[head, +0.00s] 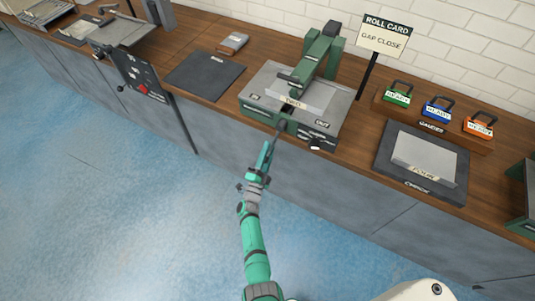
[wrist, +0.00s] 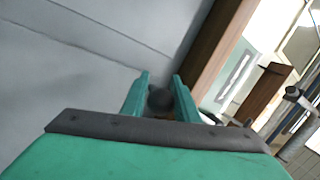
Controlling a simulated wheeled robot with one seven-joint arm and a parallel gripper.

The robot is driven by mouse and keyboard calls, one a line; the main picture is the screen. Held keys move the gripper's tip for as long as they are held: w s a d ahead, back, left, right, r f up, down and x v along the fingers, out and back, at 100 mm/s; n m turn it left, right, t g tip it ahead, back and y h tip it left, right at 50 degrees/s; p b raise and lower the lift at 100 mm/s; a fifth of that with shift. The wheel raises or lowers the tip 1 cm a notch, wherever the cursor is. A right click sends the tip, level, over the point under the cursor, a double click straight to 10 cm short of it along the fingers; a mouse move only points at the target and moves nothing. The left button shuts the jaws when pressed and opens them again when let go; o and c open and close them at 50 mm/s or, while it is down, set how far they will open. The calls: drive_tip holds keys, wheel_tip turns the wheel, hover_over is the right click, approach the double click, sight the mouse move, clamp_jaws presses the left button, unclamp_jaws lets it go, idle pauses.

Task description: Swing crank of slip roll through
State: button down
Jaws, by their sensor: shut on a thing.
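The slip roll (head: 262,112) is a green and grey machine with a flat bed, standing at the counter's front edge in the head view. A pale sheet labelled "TWO" (head: 310,97) lies on its bed under the green upper frame (head: 318,55). My gripper (head: 272,142) is in front of the machine, low at its front face. A dark crank part (head: 280,127) meets the fingertips there. In the wrist view my gripper (wrist: 160,90) is shut on a dark rounded crank grip (wrist: 160,99). Most of the crank is hidden.
A "ROLL CARD GAP CLOSE" sign (head: 384,37) stands behind right. Green (head: 398,92), blue (head: 437,107) and orange (head: 479,125) handled blocks sit in a rack. A "CHECK" tray (head: 398,179) holds a sheet labelled "FOUR" (head: 425,161). A dark mat (head: 204,75) lies left. The blue floor is clear.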

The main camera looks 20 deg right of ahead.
drive_tip(key=w+a+r+m+g+h, duration=0.1)
drive_tip(key=w+a+r+m+h, duration=0.1)
drive_tip(key=w+a+r+m, duration=0.1)
drive_tip(key=shift+w+a+r+m+g, duration=0.45)
drive_tip(key=shift+w+m, duration=0.8)
drive_tip(key=shift+m, duration=0.55)
drive_tip(key=shift+h, duration=0.4)
drive_tip(key=c, duration=1.4)
unclamp_jaws()
drive_tip(key=shift+d, duration=0.1)
drive_tip(key=shift+c, duration=0.2)
drive_tip(key=shift+a+f, duration=0.15)
drive_tip(key=shift+a, duration=0.1)
